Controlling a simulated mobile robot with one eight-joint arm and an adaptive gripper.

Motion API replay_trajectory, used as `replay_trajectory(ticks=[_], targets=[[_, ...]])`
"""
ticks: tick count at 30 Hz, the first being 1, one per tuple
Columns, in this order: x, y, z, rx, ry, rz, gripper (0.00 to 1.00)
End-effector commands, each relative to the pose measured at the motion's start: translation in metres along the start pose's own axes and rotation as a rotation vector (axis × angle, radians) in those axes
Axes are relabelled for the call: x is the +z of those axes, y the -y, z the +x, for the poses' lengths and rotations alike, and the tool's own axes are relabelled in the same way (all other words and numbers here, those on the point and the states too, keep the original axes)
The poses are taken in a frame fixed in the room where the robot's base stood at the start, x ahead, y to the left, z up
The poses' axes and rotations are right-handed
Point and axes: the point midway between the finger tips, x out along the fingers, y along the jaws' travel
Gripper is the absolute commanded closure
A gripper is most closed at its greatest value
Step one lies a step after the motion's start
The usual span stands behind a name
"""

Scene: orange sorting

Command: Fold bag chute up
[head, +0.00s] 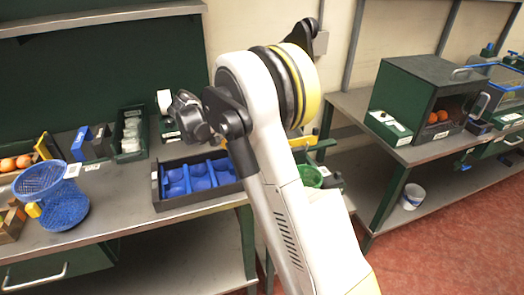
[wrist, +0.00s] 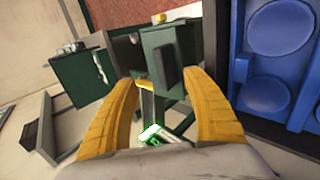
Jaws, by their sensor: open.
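My gripper (wrist: 160,82) is open and empty, with its two yellow fingers spread in the wrist view. In the head view, my arm reaches up across the middle, and its dark end (head: 192,115) is above the left bench. What looks like the bag chute is a green part (head: 312,176) at the right end of that bench, partly hidden behind my arm. A yellow bar (head: 300,141) and a green bar show just above it. I cannot tell whether the chute is folded.
A dark tray with blue cups (head: 190,178) lies on the left bench and shows close at the right of the wrist view. A blue basket (head: 65,205) and oranges stand farther left. A green box with oranges (head: 425,95) stands on the right bench, with a white bucket (head: 413,196) below.

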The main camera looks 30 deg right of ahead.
Motion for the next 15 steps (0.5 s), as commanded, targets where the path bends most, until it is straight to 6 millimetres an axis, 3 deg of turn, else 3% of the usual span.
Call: replay_trajectory(ticks=[6,15], targets=[[0.0,0.0,-0.037,0.0,0.001,0.0,0.41],[0.001,0.0,-0.048,0.0,0.001,0.001,0.41]])
